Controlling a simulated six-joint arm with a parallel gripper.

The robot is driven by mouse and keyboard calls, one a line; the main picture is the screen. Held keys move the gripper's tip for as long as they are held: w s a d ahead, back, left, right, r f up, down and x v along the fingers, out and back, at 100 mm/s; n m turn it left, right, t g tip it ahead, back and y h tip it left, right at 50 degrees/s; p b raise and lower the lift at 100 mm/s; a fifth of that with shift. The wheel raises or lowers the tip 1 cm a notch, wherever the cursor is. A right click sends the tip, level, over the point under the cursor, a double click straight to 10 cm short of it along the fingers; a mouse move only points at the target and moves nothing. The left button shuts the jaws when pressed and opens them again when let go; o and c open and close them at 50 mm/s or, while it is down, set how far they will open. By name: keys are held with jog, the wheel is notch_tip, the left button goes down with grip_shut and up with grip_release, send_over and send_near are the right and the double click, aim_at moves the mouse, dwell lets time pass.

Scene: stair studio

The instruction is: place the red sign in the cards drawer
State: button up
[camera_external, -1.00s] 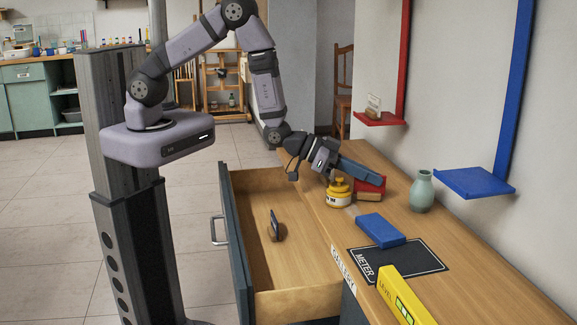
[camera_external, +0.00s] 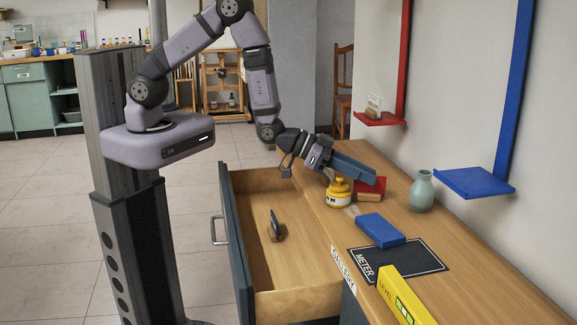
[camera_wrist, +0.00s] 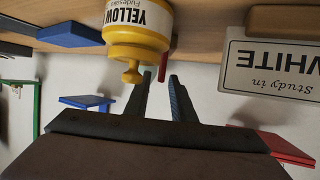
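The red sign (camera_external: 372,185) stands on a light wooden base on the counter, behind the yellow jar, partly hidden. In the wrist view a narrow red strip (camera_wrist: 163,68), probably this sign, shows between the fingertips. My gripper (camera_external: 368,171) is tilted down just above and beside the sign. Its two fingers (camera_wrist: 160,84) are apart with nothing held between them; I cannot tell whether they touch the sign. The drawer (camera_external: 262,190) is pulled open left of the counter; its label is not visible. A dark sign (camera_external: 275,224) on a wooden base stands inside it.
The yellow jar (camera_external: 338,192) is close below my gripper. A white sign (camera_wrist: 270,68) also appears close in the wrist view. A blue block (camera_external: 380,230), dark mat (camera_external: 410,262), yellow level (camera_external: 405,296) and green vase (camera_external: 422,191) are on the counter. Much of the drawer floor is free.

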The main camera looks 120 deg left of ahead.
jog(key=p+v, duration=0.3)
jog(key=v, duration=0.7)
jog(key=shift+s+d, duration=0.1)
jog(key=shift+d, duration=0.05)
dwell(0.3)
